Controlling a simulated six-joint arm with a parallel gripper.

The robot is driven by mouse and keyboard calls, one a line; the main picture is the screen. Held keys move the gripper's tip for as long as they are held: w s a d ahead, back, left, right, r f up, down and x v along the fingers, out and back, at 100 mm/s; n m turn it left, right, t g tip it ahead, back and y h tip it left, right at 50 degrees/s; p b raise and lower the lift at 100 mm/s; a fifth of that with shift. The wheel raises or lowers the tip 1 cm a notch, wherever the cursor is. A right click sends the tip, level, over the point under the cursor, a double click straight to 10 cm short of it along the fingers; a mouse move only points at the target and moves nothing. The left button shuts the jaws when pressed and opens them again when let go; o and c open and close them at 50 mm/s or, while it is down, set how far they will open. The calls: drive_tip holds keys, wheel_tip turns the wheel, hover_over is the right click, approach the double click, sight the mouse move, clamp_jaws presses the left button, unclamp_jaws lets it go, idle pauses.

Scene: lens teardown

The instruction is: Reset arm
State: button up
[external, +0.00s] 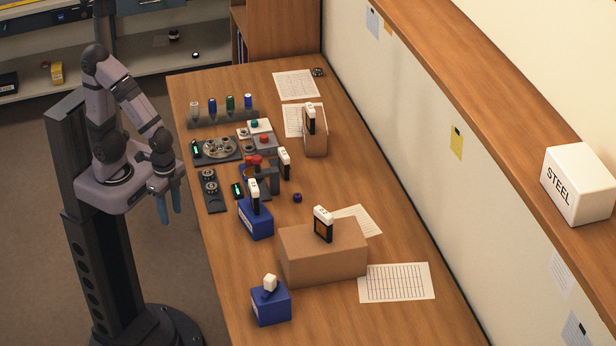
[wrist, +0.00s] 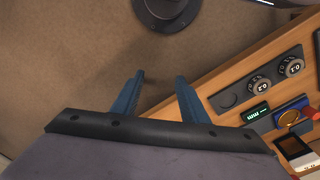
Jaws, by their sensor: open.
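My gripper (external: 169,206) has two blue fingers and hangs beside the left edge of the table (external: 205,290), over the floor. In the wrist view my gripper (wrist: 158,95) shows its fingers apart with nothing between them but floor and the table edge behind. My arm is folded above its own base, clear of the things on the table.
On the table are dark panels with round parts (external: 209,182), a row of coloured cylinders (external: 230,103), blue blocks (external: 271,305) and a brown box (external: 322,256) bearing a labelled piece (external: 323,223). Papers (external: 396,283) lie to the right. Front-left tabletop is clear.

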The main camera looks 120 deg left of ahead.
wheel_tip(320, 180, up, 5)
drive_tip(key=p, duration=0.5)
drive_tip(key=shift+r, duration=0.1)
idle(0.7)
